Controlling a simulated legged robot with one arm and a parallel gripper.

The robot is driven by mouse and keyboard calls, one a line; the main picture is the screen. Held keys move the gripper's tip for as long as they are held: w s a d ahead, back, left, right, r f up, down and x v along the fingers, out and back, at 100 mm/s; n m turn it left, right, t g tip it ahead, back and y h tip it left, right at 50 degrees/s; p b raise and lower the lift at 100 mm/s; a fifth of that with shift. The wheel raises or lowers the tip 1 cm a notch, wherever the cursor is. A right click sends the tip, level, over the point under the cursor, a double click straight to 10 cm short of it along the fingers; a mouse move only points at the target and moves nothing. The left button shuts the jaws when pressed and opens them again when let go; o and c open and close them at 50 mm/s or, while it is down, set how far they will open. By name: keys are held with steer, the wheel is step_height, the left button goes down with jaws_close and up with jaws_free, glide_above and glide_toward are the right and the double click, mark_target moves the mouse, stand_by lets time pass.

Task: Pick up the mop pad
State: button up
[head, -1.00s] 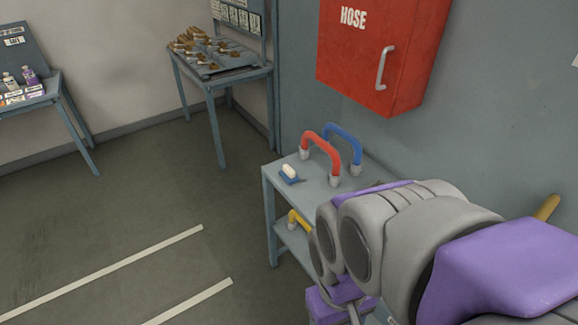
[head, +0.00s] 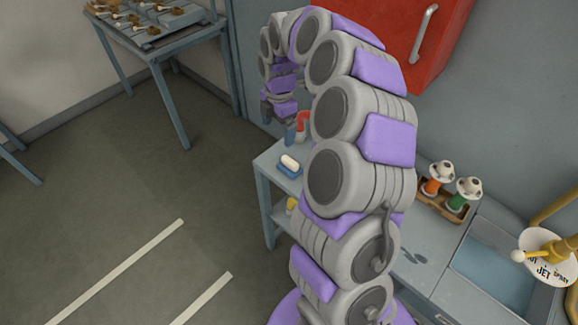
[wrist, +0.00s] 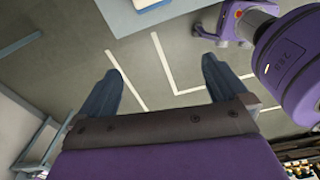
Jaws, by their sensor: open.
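I cannot pick out a mop pad for certain. A small white block (head: 290,162) on a blue base sits on the top of a grey shelf unit (head: 268,160). I cannot tell if it is the mop pad. My gripper (head: 279,125) hangs at the end of my arched arm, above and behind the block in the head view. In the wrist view my gripper (wrist: 160,66) has its two blue-grey fingers spread with nothing between them. A pale surface with a blue edge (wrist: 147,4) shows at the top of the wrist view.
A red handle (head: 303,120) stands close by my gripper, partly hidden by my arm. A red hose cabinet (head: 440,40) hangs on the wall. Orange and green nozzles (head: 450,185) and a sink (head: 495,265) are at the right. The floor (head: 110,190) at left is clear.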

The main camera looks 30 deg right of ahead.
steer(key=w+d+f+n, duration=0.2)
steer(key=d+f, duration=0.1)
steer(key=d, duration=0.2)
steer(key=b, duration=0.3)
glide_above(289, 161)
steer(key=shift+h, duration=0.3)
step_height(289, 161, down, 12)
steer(key=shift+r, duration=0.1)
steer(key=shift+a+f, duration=0.25)
steer(key=shift+f, duration=0.55)
step_height(289, 161, down, 4)
steer(key=shift+r+b, duration=0.2)
steer(key=shift+b, duration=0.6)
steer(key=shift+d+f, duration=0.25)
steer(key=shift+f, duration=0.15)
steer(key=shift+d, duration=0.1)
steer(key=shift+c, duration=0.2)
steer(key=shift+a+r, duration=0.1)
steer(key=shift+a, duration=0.1)
steer(key=c, duration=0.7)
steer(key=shift+c, duration=0.2)
